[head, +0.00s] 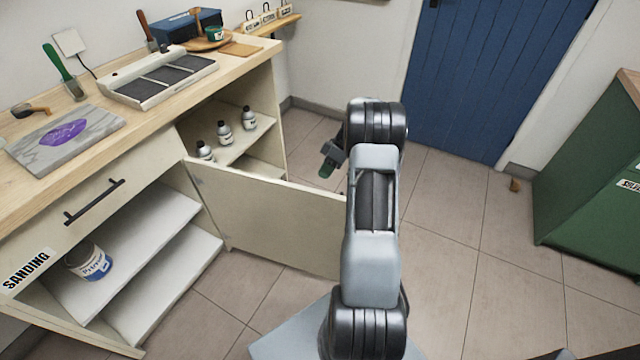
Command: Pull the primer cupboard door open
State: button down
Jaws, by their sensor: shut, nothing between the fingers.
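The cream cupboard door (265,215) stands wide open, swung out from the bench front, roughly square to it. Its hinged edge is at the left, beside the shelves (165,250) that hold a can labelled Primer (90,262). I see a plain face with no handle; its other face is hidden. My gripper (327,168) is shut and empty. It shows just above the door's top edge, toward the outer end and on the far side. I cannot tell whether it touches the door. My arm covers the door's outer end.
Several small bottles (224,132) stand on a shelf beyond the door. A drawer with a black handle (95,202) is above the can. A green cabinet (590,190) stands at the right, a blue door (490,75) at the back. The tiled floor between is mostly clear.

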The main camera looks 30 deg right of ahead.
jog(key=shift+s+a+f, duration=0.15)
jog(key=shift+s+a, duration=0.25)
jog(key=shift+a, duration=0.25)
jog(key=shift+s+a+f, duration=0.2)
jog(key=shift+s+a, duration=0.2)
jog(key=shift+a, duration=0.3)
jog(key=shift+s+a+f, duration=0.15)
jog(key=shift+s+a, duration=0.25)
jog(key=shift+a, duration=0.25)
